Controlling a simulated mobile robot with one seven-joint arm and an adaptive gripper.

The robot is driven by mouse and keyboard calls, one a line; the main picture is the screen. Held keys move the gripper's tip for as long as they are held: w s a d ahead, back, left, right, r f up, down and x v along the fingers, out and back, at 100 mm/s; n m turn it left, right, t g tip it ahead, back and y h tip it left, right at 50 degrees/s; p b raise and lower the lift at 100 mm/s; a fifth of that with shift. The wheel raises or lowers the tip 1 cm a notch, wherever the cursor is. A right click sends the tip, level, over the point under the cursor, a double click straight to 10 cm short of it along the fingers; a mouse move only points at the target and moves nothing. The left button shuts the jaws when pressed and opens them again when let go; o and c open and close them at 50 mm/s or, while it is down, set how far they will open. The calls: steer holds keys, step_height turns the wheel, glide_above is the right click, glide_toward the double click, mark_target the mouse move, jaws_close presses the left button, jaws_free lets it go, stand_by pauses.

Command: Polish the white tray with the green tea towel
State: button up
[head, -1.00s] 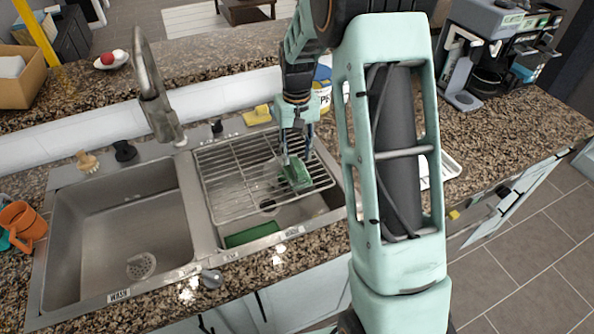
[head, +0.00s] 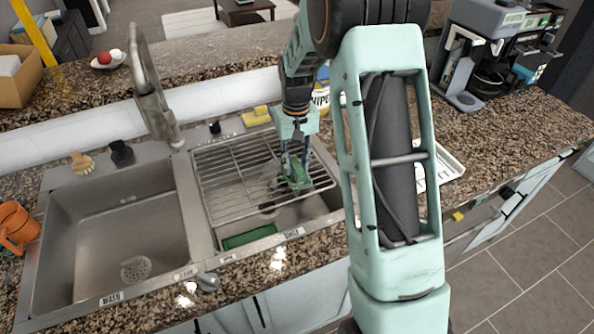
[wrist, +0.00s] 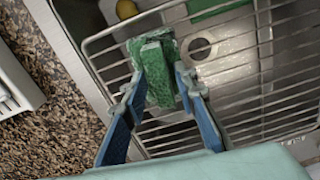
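The green tea towel (head: 293,180) is a small folded green bundle at the wire rack over the right sink basin. My gripper (head: 295,168) points down and is shut on it. In the wrist view the towel (wrist: 158,72) shows between the two blue fingers, above the rack bars or resting on them; I cannot tell which. The white tray (head: 450,166) lies on the counter right of the sink, partly hidden behind my arm. What seems to be its edge shows at the left of the wrist view (wrist: 18,88). The towel is apart from the tray.
The wire rack (head: 225,190) covers much of the right basin; another green item (head: 248,237) lies below its front edge. The tall faucet (head: 150,100) stands left of the rack. A yellow sponge (head: 256,116) and a wipes tub (head: 322,92) are behind. A coffee machine (head: 490,60) stands at right.

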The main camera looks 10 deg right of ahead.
mark_target(296, 164)
jaws_close()
steer(key=shift+r, duration=0.1)
steer(key=shift+r+p, duration=2)
steer(key=shift+r, duration=0.95)
steer(key=s+f+m, duration=0.1)
steer(key=s, duration=0.8)
